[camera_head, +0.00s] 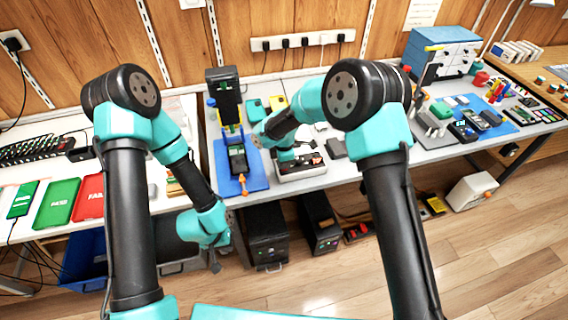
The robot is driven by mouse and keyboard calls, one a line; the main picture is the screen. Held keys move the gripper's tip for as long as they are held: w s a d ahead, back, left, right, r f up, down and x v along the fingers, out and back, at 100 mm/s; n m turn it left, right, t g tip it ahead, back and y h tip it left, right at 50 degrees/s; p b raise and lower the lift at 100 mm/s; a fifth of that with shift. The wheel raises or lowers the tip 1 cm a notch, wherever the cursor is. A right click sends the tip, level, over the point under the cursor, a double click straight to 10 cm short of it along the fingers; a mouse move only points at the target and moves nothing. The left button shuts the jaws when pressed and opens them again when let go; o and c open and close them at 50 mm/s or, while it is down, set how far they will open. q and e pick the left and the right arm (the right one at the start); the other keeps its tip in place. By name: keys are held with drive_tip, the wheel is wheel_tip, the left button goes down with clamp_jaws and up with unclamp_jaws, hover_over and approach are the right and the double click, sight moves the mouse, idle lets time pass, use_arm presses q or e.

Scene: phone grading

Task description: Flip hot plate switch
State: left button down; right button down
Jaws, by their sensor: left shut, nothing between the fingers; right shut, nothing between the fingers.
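The hot plate appears to be the low white box (304,174) with a dark top and a red mark, near the front edge of the table. Its switch is too small to make out. My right gripper (287,164) points down at the left part of this box, shut and empty. I cannot tell whether it touches the box. My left gripper (215,266) hangs below the table's front edge, shut and empty, away from the box.
A blue mat (257,179) with a phone (237,158) and a dark upright device (224,93) lies left of the box. Green (57,203) and red (89,197) trays sit at the left. A dark block (336,148) stands just right of the box.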

drive_tip(key=shift+w+f, duration=0.45)
wheel_tip(320, 180, up, 15)
drive_tip(key=shift+w+a, duration=0.25)
drive_tip(key=shift+w, duration=0.05)
idle(0.5)
